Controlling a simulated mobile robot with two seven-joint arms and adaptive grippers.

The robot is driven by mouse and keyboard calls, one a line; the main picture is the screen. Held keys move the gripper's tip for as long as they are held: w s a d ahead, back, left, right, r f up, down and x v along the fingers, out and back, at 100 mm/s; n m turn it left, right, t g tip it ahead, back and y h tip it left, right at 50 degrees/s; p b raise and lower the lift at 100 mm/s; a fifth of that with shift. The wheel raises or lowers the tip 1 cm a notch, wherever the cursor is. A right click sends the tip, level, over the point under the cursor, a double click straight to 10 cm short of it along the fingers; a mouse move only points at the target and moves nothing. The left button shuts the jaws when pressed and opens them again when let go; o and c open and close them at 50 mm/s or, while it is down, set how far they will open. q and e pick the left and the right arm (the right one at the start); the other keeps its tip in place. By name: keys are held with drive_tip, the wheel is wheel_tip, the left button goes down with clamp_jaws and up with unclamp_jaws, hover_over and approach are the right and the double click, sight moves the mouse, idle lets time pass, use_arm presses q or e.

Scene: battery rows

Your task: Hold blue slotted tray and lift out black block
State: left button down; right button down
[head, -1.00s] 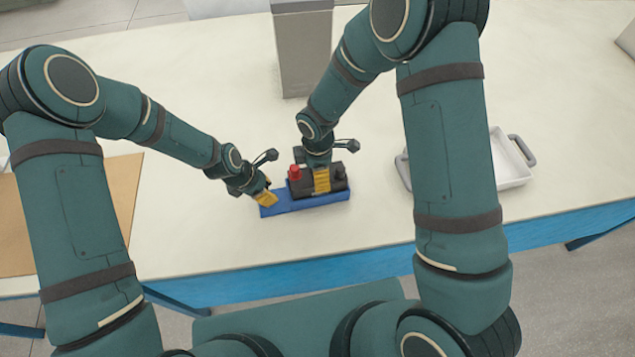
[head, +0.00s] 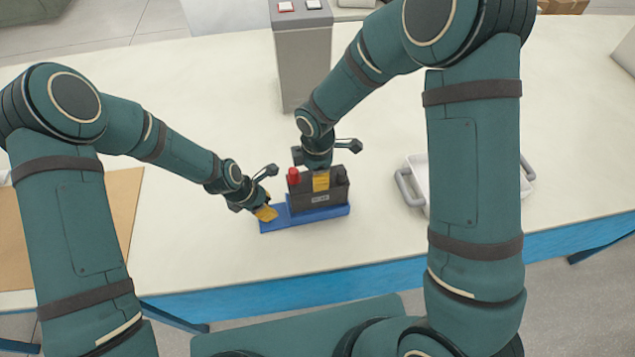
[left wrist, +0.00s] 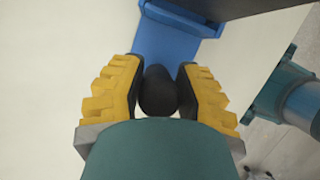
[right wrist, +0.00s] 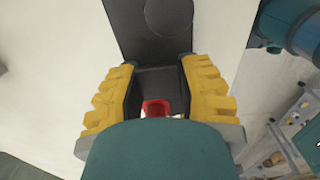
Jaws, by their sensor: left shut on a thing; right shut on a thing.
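The blue slotted tray (head: 285,222) lies on the pale table near its front edge. The black block (head: 303,201), with a red cap (head: 293,175) and a small front label, stands upright above the tray's right part. Its lower end meets the tray's raised rim in view; whether it is clear of the slot I cannot tell. My right gripper (head: 321,181) is shut on the block from above; the block also fills the right wrist view (right wrist: 135,30). My left gripper (head: 265,213) is shut on a dark round knob (left wrist: 158,92) at the tray's left end.
A grey pedestal (head: 303,70) with two buttons on top stands behind the block. A white tray with grey handles (head: 417,184) is to the right, partly hidden by my right arm. A brown board (head: 122,205) lies at the left. The table between is clear.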

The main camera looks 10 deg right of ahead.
use_arm(q)
drive_tip(key=shift+f, duration=0.1)
use_arm(e)
drive_tip(key=shift+w+r, duration=0.1)
drive_tip(key=shift+r, duration=2.35)
use_arm(q)
drive_tip(key=c, duration=0.6)
unclamp_jaws()
drive_tip(key=shift+w, duration=0.1)
drive_tip(key=shift+a+r, duration=0.25)
drive_tip(key=shift+r, duration=0.4)
drive_tip(key=v, duration=1)
drive_tip(key=shift+a+r, duration=0.2)
drive_tip(key=shift+r, duration=0.1)
